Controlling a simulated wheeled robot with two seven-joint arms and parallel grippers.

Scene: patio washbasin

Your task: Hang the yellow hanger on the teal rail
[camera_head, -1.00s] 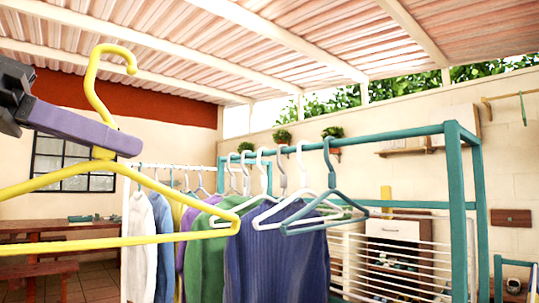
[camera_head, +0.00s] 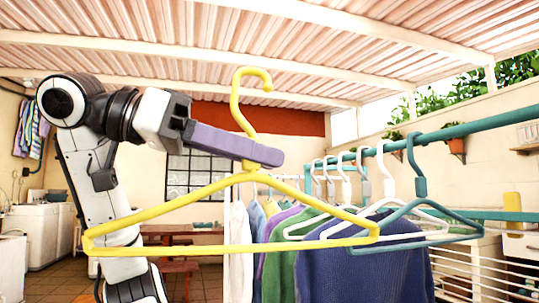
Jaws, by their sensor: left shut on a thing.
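The yellow hanger (camera_head: 160,210) is upright and empty in the middle of the head view, close to the camera. My left gripper (camera_head: 262,152), with purple fingers, is shut on its neck just below the hook. The hook stands free above the fingers, left of the teal rail (camera_head: 465,129). The rail runs from the right edge back toward the middle and carries several hangers. The hanger's right corner overlaps the hanging clothes in the picture; I cannot tell whether they touch. My right gripper is not in view.
A teal hanger (camera_head: 420,187) is nearest on the rail, with white hangers and several garments, including a blue one (camera_head: 375,270), behind it. A bare stretch of rail lies right of the teal hanger. White drying-rack bars stand at the lower right.

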